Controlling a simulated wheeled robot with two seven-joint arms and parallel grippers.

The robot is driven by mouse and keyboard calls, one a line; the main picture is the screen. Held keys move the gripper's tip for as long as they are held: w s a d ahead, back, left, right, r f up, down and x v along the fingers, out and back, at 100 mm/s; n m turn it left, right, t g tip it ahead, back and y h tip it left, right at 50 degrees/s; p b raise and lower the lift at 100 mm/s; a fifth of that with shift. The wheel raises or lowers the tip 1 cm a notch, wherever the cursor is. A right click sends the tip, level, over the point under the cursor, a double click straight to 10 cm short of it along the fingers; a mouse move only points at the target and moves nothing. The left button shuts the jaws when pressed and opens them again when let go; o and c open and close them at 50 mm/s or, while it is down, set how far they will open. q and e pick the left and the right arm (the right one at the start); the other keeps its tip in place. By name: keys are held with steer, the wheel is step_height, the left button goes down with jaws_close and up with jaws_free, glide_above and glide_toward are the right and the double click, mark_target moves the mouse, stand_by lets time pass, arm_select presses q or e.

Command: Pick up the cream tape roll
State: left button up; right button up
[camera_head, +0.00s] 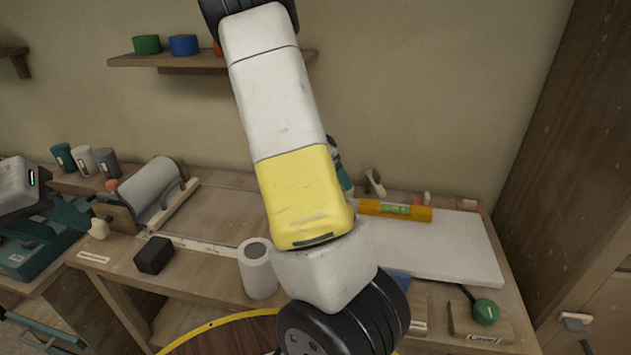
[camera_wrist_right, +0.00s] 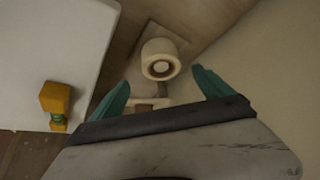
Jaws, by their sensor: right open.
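The cream tape roll (camera_wrist_right: 160,62) shows in the right wrist view, its round hole facing the camera. It lies beyond and between the two teal fingertips of my right gripper (camera_wrist_right: 160,92), which is open with nothing held. In the head view my right arm covers much of the middle; only a bit of teal gripper (camera_head: 344,176) shows behind it. A small beige item (camera_head: 375,182) beside it there may be the same roll. My left gripper (camera_head: 62,222) hangs at the left edge; its jaw gap is unclear against a teal case.
A yellow level (camera_head: 395,210) lies on a white board (camera_head: 450,250). A white cylinder (camera_head: 258,275) and a black block (camera_head: 153,255) stand left of my arm. A green-knobbed tool (camera_head: 485,311) is at right. A wall shelf (camera_head: 210,62) holds coloured rolls.

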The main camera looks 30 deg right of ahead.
steer(key=x, duration=0.7)
steer(key=shift+w+f, duration=0.15)
steer(key=shift+f, duration=0.2)
steer(key=c, duration=1.5)
steer(key=shift+o, duration=0.2)
steer(key=shift+r, duration=0.1)
steer(key=shift+s+a+r, duration=0.25)
steer(key=shift+s+r, duration=0.05)
steer(key=shift+r, duration=0.1)
step_height(320, 180, up, 11)
steer(key=s+a, duration=0.4)
steer(key=s, duration=0.1)
steer(key=s+a, duration=0.8)
steer(key=s, duration=0.1)
steer(key=shift+s+a+f, duration=0.15)
steer(key=shift+s+f, duration=0.05)
steer(key=shift+s, duration=0.15)
